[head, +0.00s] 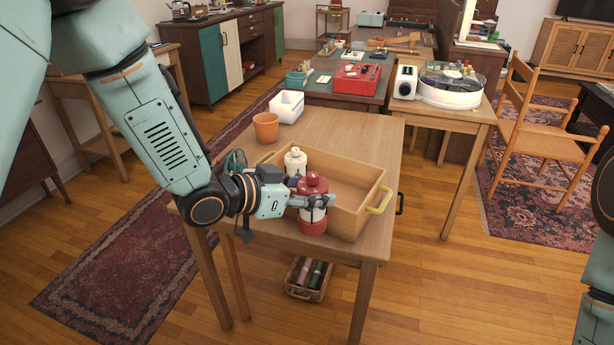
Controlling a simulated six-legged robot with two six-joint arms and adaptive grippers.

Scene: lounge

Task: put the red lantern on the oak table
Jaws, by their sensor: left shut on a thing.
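The red lantern (312,228) has a red cap, a pale middle and a red base. My left gripper (316,202) is shut on its middle and holds it upright. The lantern is in front of the near wall of a wooden crate (350,222), by the near edge of a light wood table (345,128), which looks like the oak table. I cannot tell whether its base touches the tabletop. A white bottle-like thing (295,160) stands in the crate, partly hidden behind my gripper. Only part of my right arm shows at the right edge; its gripper is out of view.
An orange cup (266,127) and a white bin (287,106) stand at the table's back left. The table's back right is clear. A basket (307,278) with bottles is under the table. A second wood table (441,113) and a chair (540,135) are to the right.

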